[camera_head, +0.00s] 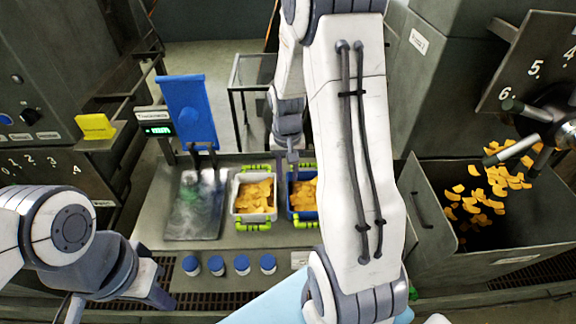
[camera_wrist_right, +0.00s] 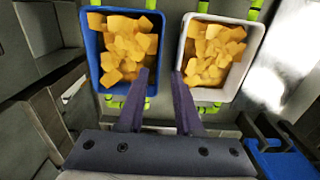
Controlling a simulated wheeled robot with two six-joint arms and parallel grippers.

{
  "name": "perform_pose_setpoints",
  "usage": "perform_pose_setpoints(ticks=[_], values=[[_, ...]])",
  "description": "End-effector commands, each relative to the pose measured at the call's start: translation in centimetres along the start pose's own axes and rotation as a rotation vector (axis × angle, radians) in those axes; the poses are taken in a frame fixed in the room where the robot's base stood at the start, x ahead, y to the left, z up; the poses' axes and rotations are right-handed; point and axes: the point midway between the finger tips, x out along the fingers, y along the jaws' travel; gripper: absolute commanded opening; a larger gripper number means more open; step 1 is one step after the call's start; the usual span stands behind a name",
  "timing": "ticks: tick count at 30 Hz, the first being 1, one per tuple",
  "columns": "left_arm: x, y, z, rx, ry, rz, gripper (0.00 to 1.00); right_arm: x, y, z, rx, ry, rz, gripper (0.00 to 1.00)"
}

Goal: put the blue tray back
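The blue tray (camera_head: 304,215) stands on the grey bench, filled with orange pieces. It has green handles, and my right arm partly covers it in the head view. In the right wrist view the blue tray (camera_wrist_right: 92,58) is at left. The white tray (camera_head: 254,218) stands just beside it, also filled with orange pieces; it shows at right in the wrist view (camera_wrist_right: 251,55). My right gripper (camera_head: 291,168) is open and empty (camera_wrist_right: 160,73), its fingers apart at the gap between the trays. My left gripper (camera_head: 158,288) is low at left, its fingers unclear.
A scale with a shiny plate (camera_head: 195,225) and a blue panel (camera_head: 190,112) stands left of the trays. Several blue-capped jars (camera_head: 216,266) line the bench front. A metal bin (camera_head: 450,235) at right holds orange pieces. A yellow block (camera_head: 95,126) sits at left.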

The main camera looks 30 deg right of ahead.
Motion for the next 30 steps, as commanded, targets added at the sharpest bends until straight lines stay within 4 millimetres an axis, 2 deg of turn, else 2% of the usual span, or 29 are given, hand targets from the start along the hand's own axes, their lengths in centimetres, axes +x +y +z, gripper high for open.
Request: perform_pose_setpoints(ticks=[3, 6, 14, 17, 20, 23, 24, 27, 30], values=[[0.7, -0.1, 0.0, -0.001, 0.0, 0.0, 0.0, -2.1, 0.0, -0.1, 0.0, 0.006, -0.001, 0.34], [0.9, -0.1, 0.1, -0.001, 0.0, 0.0, 0.0, -3.3, 0.0, -0.1, 0.001, 0.004, -0.001, 0.34], [0.9, -0.1, 0.1, -0.002, 0.0, 0.0, 0.0, -4.3, -0.1, 0.1, -0.005, 0.0, 0.0, 0.34], [0.9, -0.1, 0.0, -0.002, 0.0, 0.0, 0.0, -5.0, -1.9, 1.2, -0.065, 0.004, -0.004, 0.34], [0.9, -0.1, 0.0, -0.002, 0.0, 0.0, 0.0, -6.5, -5.7, 4.4, -0.21, 0.012, -0.015, 0.34], [0.9, -0.1, 0.0, -0.002, 0.0, 0.0, 0.0, -8.2, -9.8, 9.8, -0.424, 0.017, -0.031, 0.34], [0.9, -0.1, 0.1, -0.002, 0.0, 0.0, 0.0, -8.9, -11.0, 12.3, -0.514, 0.019, -0.038, 0.34], [0.9, -0.1, 0.1, -0.002, 0.0, 0.0, 0.0, -10.1, -12.9, 18.5, -0.735, 0.019, -0.057, 0.34], [0.9, -0.1, 0.1, -0.001, 0.0, 0.0, 0.0, -10.7, -13.1, 23.6, -0.924, 0.015, -0.074, 0.34]])
